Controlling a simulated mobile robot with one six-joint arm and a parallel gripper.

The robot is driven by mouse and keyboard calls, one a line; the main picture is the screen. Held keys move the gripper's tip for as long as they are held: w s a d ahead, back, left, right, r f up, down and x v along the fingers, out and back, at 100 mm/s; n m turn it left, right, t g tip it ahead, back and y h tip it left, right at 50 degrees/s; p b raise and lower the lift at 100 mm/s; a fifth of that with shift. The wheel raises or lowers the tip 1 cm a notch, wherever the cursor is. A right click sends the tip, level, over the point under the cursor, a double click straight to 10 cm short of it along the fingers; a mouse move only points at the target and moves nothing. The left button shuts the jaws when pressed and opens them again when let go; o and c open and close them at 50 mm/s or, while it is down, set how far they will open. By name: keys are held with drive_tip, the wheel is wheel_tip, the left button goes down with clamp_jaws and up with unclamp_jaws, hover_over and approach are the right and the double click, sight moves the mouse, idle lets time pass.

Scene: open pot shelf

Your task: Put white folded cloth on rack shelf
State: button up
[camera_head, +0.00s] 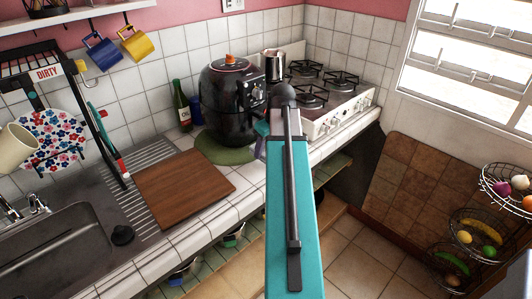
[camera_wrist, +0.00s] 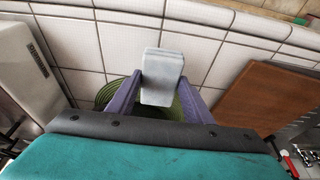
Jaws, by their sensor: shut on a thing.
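The white folded cloth (camera_wrist: 162,68) is a small pale block in the wrist view. My gripper (camera_wrist: 160,98) is shut on it, with a purple finger on each side, and holds it upright above the green round mat (camera_wrist: 107,92). In the head view my teal arm reaches toward the counter by the black air fryer. A bit of my gripper (camera_head: 261,146) shows there beside the arm, and the cloth is hidden. Open shelves (camera_head: 212,262) with pots run under the counter. A wall shelf (camera_head: 82,13) is at upper left. I cannot tell which is the rack shelf.
The air fryer (camera_head: 231,100) stands on the green mat (camera_head: 222,150), with a green bottle (camera_head: 182,106) beside it. The stove (camera_head: 335,112) is behind right. A wooden board (camera_head: 184,187) lies left, near the sink (camera_head: 62,240). Hanging fruit baskets (camera_head: 470,240) are at right.

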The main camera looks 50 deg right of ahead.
drive_tip(key=shift+w+d, duration=0.1)
drive_tip(key=shift+d, duration=0.05)
drive_tip(key=shift+w+d, duration=0.25)
drive_tip(key=shift+d, duration=0.1)
drive_tip(key=shift+f+p, duration=0.75)
drive_tip(key=shift+f, duration=1.05)
drive_tip(key=shift+f, duration=0.15)
drive_tip(key=o, duration=1)
drive_tip(key=shift+b+v, duration=1.1)
drive_tip(key=shift+v, duration=5.05)
drive_tip(key=shift+a, duration=0.1)
